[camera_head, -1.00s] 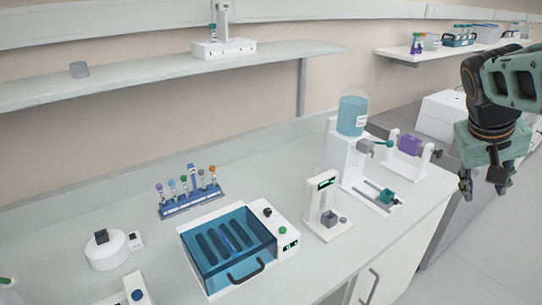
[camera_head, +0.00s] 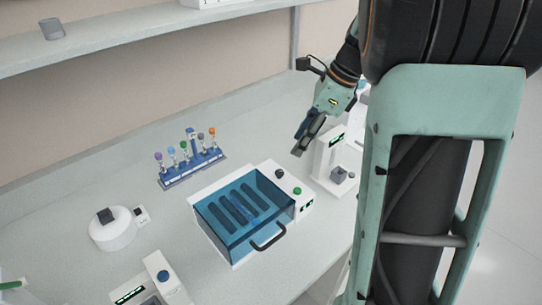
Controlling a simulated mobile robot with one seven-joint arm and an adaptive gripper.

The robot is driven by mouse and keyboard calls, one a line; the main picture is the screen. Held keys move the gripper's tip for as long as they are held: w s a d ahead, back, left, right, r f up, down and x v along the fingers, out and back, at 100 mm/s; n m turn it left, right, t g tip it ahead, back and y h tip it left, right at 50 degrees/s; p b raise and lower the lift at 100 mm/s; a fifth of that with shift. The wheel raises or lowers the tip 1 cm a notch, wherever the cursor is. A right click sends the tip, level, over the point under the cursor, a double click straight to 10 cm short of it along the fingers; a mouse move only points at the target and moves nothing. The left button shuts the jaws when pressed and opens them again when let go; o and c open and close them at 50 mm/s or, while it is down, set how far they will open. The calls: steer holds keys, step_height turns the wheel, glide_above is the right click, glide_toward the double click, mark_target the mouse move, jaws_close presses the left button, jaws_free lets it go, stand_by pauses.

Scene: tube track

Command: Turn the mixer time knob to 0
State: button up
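The likely mixer is a white box with a blue see-through lid (camera_head: 225,208) and a black handle, at the middle of the bench. Its right-hand panel carries a black knob (camera_head: 280,173), a green knob (camera_head: 297,190) and a small dark display (camera_head: 307,205). I cannot tell which knob sets time, nor read the display. My gripper (camera_head: 299,147) hangs above and behind the panel, pointing down and left, apart from both knobs. Its fingers overlap in this view, so their opening is unclear. Nothing shows held in it.
A blue rack (camera_head: 192,172) with several capped tubes stands behind the mixer. A white device (camera_head: 327,158) with a grey block stands to its right. A round white device (camera_head: 113,232) stands at left. My arm hides the bench's right end. The shelf (camera_head: 150,50) runs above.

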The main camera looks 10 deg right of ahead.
mark_target(280, 171)
steer(key=x, duration=1)
steer(key=shift+w+a+f, duration=0.1)
steer(key=shift+a+f, duration=0.1)
steer(key=shift+f, duration=0.1)
jaws_close()
